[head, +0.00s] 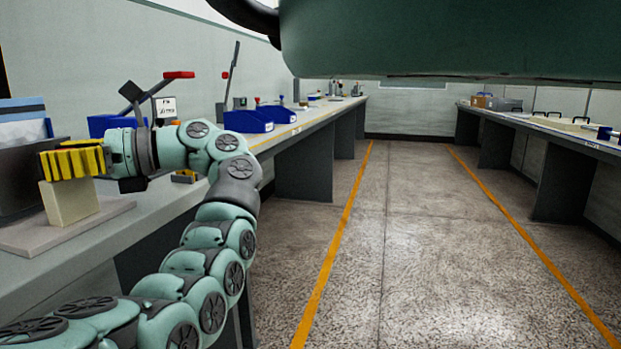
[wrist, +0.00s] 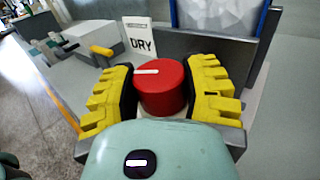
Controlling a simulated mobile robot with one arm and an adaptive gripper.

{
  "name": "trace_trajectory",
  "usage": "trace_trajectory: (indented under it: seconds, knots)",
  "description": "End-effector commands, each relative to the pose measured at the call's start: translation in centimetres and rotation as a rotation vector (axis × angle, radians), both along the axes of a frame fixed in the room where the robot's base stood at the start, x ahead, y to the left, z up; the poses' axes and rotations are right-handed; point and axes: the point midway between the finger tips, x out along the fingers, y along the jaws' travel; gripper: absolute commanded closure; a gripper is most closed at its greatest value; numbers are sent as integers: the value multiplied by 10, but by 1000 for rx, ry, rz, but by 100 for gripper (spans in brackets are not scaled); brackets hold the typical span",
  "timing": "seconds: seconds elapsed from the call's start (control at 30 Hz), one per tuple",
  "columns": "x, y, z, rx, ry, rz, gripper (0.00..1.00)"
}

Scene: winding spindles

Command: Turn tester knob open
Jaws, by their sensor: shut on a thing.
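The tester knob (wrist: 162,90) is a red round knob with a white pointer line on its top, seen in the middle of the wrist view. The pointer line lies roughly across the picture, toward the left. My gripper (wrist: 163,92) has its yellow ridged fingers on both sides of the knob and is shut on it. In the head view my gripper (head: 72,162) is at the left, above a cream block (head: 70,203) on a flat base plate (head: 35,236). The knob is hidden by the fingers in the head view.
A "DRY" sign (wrist: 139,38) stands behind the knob. A dark bin (head: 18,160) stands close by at the left. Blue bins (head: 248,122) and red-handled levers (head: 178,75) are farther along the bench. The aisle floor (head: 385,230) is clear.

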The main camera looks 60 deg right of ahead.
Motion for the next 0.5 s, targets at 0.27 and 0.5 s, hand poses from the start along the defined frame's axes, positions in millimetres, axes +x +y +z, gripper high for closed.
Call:
trace_trajectory:
  seconds: [0.27,0.5]
  knots:
    - [-2,-2,-3,-2,-9,59,88]
    - [-1,-1,-2,-2,-5,101,88]
